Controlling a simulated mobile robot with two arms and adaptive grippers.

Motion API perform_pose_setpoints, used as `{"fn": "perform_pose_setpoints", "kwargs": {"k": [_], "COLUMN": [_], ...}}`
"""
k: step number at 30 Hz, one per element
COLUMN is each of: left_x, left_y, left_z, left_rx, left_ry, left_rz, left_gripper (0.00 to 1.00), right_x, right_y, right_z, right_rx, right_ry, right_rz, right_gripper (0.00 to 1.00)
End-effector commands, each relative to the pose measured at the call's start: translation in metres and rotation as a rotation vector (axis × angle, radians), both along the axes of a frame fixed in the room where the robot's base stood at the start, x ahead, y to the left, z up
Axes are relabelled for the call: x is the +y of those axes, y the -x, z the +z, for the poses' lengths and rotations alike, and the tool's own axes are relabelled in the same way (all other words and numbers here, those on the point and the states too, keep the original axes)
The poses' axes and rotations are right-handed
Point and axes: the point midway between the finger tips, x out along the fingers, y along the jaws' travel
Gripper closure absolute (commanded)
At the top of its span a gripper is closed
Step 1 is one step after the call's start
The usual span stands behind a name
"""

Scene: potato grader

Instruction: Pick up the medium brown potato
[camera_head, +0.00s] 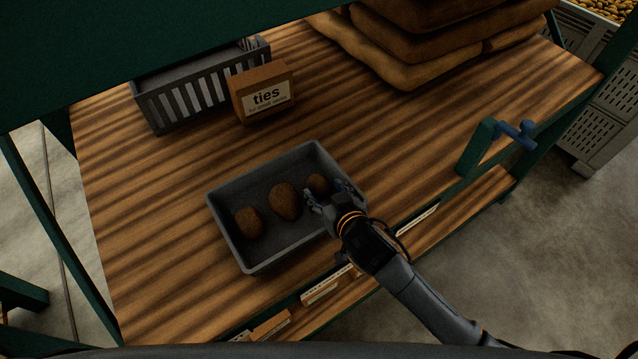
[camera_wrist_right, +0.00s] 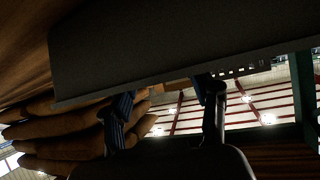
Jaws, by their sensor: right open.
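Three brown potatoes lie apart in a row in a grey tray (camera_head: 222,238) on the bench. The left potato (camera_head: 248,223) looks mid-sized, the middle potato (camera_head: 285,201) looks largest, and the right potato (camera_head: 318,183) looks smallest, though my gripper is close to it and may hide part of it. My right gripper (camera_head: 326,198) is open at the tray's right side, by the right potato. In the wrist view its two fingers (camera_wrist_right: 165,103) stand apart with no potato between them. A dark grey panel, probably the tray, fills the top there. My left gripper is not in view.
A slatted grey crate (camera_head: 185,101) and a "ties" box (camera_head: 262,92) stand behind the tray. Stacked brown sacks (camera_head: 420,65) lie at the back right. Bare wood lies left of the tray.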

Motion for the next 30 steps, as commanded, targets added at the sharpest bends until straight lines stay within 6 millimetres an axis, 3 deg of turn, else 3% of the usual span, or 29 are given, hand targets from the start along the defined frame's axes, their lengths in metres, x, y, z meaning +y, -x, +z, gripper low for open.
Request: {"fn": "perform_pose_setpoints", "kwargs": {"k": [13, 24, 30], "left_x": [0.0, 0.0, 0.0], "left_y": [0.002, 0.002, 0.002], "left_z": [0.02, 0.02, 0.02], "left_rx": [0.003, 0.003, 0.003], "left_ry": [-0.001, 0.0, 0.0], "left_rz": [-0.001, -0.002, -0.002], "left_gripper": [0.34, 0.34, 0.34], "right_x": [0.013, 0.016, 0.016], "right_y": [-0.036, -0.041, -0.041], "right_z": [-0.022, -0.027, -0.027], "right_rx": [-0.001, 0.001, 0.001], "right_ry": [0.001, 0.0, 0.001], "right_rz": [0.0, 0.001, 0.001], "right_gripper": [0.41, 0.41, 0.82]}}
